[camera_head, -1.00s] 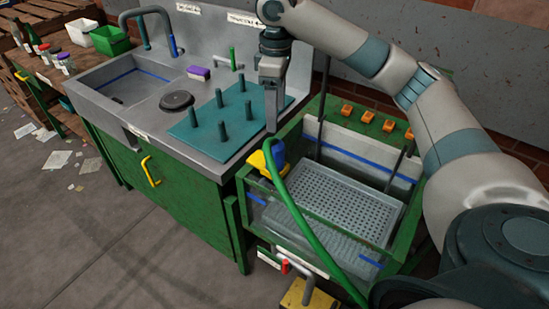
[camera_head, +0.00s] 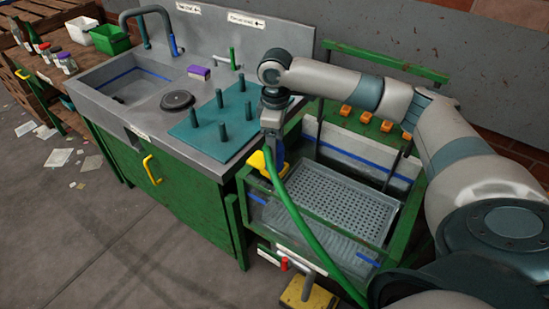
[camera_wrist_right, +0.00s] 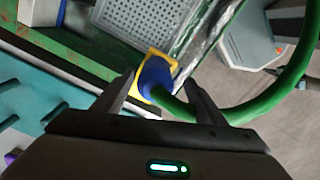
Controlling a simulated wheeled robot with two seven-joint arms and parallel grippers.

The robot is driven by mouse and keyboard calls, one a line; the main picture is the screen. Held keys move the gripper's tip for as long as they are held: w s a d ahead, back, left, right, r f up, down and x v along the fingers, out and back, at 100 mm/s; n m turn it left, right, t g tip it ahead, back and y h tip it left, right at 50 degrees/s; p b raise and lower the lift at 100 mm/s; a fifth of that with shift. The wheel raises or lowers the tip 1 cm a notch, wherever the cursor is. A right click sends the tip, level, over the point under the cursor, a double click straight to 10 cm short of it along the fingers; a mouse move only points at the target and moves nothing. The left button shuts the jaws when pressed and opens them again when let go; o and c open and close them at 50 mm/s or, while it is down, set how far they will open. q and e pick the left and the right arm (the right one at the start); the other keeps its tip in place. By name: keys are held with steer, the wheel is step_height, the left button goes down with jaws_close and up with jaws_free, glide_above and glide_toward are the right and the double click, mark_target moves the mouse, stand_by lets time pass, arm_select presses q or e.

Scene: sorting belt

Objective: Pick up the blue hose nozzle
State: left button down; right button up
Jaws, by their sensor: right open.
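The blue hose nozzle (camera_wrist_right: 155,77) sits in a yellow holder (camera_wrist_right: 168,62) in the right wrist view, with a green hose (camera_wrist_right: 250,105) running from it. In the head view the yellow holder (camera_head: 257,162) is on the left rim of the green-framed basin, and the nozzle is mostly hidden behind my gripper. My right gripper (camera_wrist_right: 158,90) is open, its two fingers on either side of the nozzle in the wrist view. In the head view the right gripper (camera_head: 274,145) points down just at the nozzle. I cannot tell whether the fingers touch it. My left gripper is not in view.
The green-framed basin (camera_head: 414,222) holds a perforated grey tray (camera_head: 340,197). A teal peg mat (camera_head: 190,135) lies on the steel counter to the left. The green hose (camera_head: 300,225) hangs over the basin's front. Orange blocks (camera_head: 366,117) line the back ledge.

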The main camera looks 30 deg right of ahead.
steer(key=shift+w+f+p, duration=0.1)
steer(key=shift+f+p, duration=0.25)
steer(key=shift+f, duration=0.05)
steer(key=f, duration=0.2)
steer(key=f+p, duration=0.1)
steer(key=shift+w+d, duration=0.15)
steer(key=shift+w, duration=0.1)
steer(key=shift+f, duration=0.7)
steer(key=c, duration=1.3)
steer(key=shift+r, duration=0.15)
